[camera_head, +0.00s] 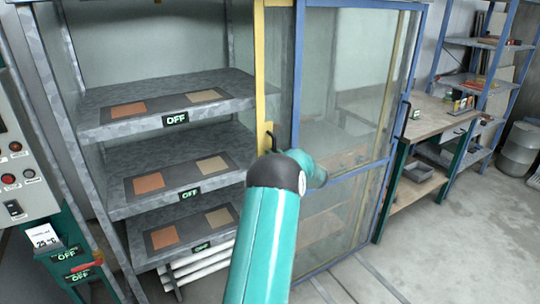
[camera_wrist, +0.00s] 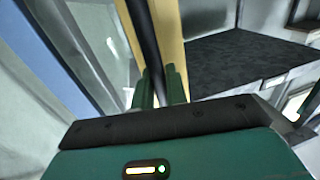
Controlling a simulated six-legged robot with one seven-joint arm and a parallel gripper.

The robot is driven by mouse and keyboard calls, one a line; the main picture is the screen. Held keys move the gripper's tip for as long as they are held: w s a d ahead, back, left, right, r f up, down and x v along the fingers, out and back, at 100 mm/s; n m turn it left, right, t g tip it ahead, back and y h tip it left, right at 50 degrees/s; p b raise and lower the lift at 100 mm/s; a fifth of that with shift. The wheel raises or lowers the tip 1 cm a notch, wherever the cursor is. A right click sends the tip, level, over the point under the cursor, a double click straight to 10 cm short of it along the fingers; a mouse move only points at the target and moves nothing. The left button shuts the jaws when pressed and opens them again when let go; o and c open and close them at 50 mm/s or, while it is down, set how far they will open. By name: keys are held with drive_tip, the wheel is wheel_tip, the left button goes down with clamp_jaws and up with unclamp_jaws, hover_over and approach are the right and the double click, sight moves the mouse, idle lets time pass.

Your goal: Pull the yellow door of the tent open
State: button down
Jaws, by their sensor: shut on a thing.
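The yellow door (camera_head: 260,75) of the tent is a glazed panel with a yellow frame. Most of it lies behind a blue-framed glass panel (camera_head: 345,70), and the left part of the tent stands open. A black handle (camera_head: 267,147) sits on the door's left upright. In the wrist view, my gripper (camera_wrist: 162,88) has its two green fingers closed around the black handle bar (camera_wrist: 145,40), beside the yellow upright (camera_wrist: 170,35). In the head view my teal arm hides the fingers.
Grey shelves (camera_head: 170,85) with orange and tan squares and OFF labels show in the opening. A control cabinet (camera_head: 22,150) stands at the left. A workbench (camera_head: 435,120) and a blue rack (camera_head: 490,65) stand at the right. The floor (camera_head: 450,245) at front right is clear.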

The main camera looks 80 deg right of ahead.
drive_tip(key=c, duration=1.5)
unclamp_jaws()
drive_tip(key=shift+w, duration=0.1)
drive_tip(key=shift+a, duration=0.1)
drive_tip(key=v, duration=1.3)
drive_tip(key=shift+s+a, duration=0.25)
drive_tip(key=shift+s, duration=0.05)
